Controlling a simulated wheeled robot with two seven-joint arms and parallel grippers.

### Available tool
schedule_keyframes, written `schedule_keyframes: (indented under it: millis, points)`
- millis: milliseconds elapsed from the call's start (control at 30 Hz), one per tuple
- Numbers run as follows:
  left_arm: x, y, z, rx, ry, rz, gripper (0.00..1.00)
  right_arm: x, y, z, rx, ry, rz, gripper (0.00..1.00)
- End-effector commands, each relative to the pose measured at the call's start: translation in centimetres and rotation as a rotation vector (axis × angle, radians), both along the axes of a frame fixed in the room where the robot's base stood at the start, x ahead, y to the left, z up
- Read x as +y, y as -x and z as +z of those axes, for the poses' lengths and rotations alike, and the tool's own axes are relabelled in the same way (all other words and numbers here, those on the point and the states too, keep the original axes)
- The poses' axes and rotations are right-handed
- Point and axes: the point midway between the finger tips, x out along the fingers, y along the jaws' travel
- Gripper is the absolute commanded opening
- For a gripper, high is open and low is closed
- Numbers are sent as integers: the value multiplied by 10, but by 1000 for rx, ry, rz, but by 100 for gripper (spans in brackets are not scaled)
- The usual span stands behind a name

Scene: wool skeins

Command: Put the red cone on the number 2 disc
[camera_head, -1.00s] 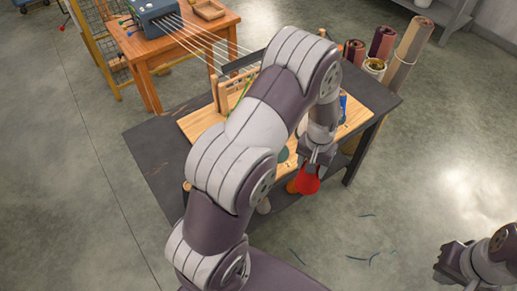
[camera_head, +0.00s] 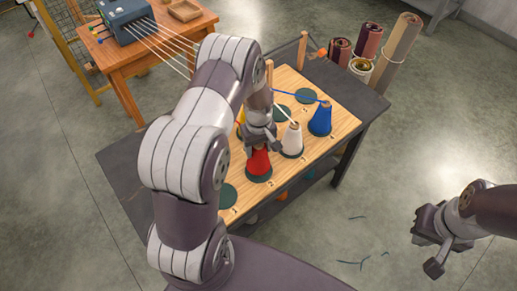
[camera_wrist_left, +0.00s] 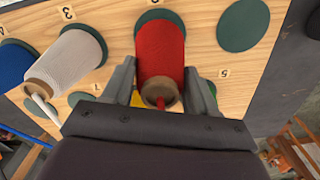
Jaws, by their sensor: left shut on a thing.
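The red cone (camera_head: 259,163) is upright over a dark green disc in the near row of the board. The wrist view shows the red cone (camera_wrist_left: 160,50) between the fingers, with a rim of disc (camera_wrist_left: 178,18) beside its base. I cannot tell whether the base touches the disc. My left gripper (camera_head: 262,142) is shut on the cone's upper part; it also shows in the left wrist view (camera_wrist_left: 157,90). An empty green disc (camera_head: 228,196) lies to the left. My right gripper (camera_head: 432,250) is open and empty, off the table.
A white cone (camera_head: 292,141) and a blue cone (camera_head: 320,119) stand close to the right, with yarn running from their tops. A yellow cone (camera_head: 240,121) is partly hidden behind my left arm. Empty discs (camera_head: 305,96) lie at the back. Rolls (camera_head: 368,42) stand beyond the table.

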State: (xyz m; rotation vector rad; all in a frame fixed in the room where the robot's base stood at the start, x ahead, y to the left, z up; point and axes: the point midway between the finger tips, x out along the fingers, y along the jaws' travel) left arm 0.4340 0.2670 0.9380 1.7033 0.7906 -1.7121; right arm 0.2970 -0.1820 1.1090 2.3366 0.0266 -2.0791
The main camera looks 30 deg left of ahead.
Motion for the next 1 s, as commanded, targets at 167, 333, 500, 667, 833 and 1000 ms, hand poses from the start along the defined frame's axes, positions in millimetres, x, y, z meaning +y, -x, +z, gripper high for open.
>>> schedule_keyframes:
  millis: [167, 333, 500, 667, 833, 1000]
  points:
    - [0, 0, -21, 0, 0, -1, 2, 0, 0, 8, -1, 0, 0, 0]
    - [-1, 0, -22, -1, -1, -1, 2, 0, 0, 7, 0, 0, 0, 0]
    - [-1, 0, -26, 0, 0, -1, 61, 0, 0, 4, 0, 0, 0, 0]
    - [-1, 0, -25, 0, 0, -1, 83, 0, 0, 5, 0, 0, 0, 0]
    - [-1, 0, -24, 0, 0, -1, 83, 0, 0, 5, 0, 0, 0, 0]
    - [-1, -1, -11, -3, -1, -1, 83, 0, 0, 2, -1, 0, 0, 0]
